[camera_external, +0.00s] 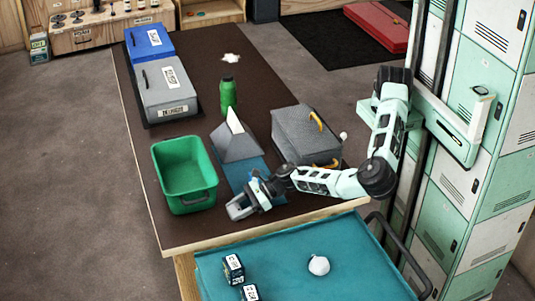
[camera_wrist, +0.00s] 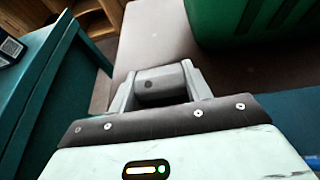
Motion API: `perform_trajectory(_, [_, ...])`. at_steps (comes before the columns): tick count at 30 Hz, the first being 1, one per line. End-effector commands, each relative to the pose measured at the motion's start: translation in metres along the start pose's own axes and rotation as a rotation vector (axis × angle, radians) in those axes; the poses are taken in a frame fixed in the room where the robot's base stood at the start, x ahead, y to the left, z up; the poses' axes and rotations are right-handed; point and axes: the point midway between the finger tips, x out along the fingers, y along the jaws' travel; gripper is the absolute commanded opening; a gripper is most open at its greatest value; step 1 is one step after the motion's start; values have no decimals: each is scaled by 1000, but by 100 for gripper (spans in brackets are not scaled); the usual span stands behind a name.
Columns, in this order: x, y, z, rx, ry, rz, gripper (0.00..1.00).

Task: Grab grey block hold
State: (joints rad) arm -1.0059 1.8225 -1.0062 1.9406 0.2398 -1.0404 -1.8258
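The grey block hold (camera_wrist: 160,84), a small rounded block with a dark hole in its face, sits between the two fingers of my gripper (camera_wrist: 160,95) in the wrist view. The fingers touch it on both sides. In the external view my gripper (camera_external: 238,210) is low over the front of the brown table, right of the green bin, with a small grey shape (camera_external: 241,211) at its fingertips. From these views I cannot tell whether the block touches the table.
The green bin (camera_external: 185,203) stands open and looks empty. A grey wedge (camera_external: 238,147) stands on a blue strip. A grey box (camera_external: 297,140) with a yellow handle is on the right. A green bottle (camera_external: 228,95) stands behind. A teal-topped cart (camera_external: 290,245) is in front.

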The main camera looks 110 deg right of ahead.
Motion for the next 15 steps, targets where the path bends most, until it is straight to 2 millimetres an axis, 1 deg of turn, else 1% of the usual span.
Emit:
perform_trajectory(10, [0,0,1,0,-1,1,26])
perform_trajectory(15, [-3,1,9,1,-2,1,26])
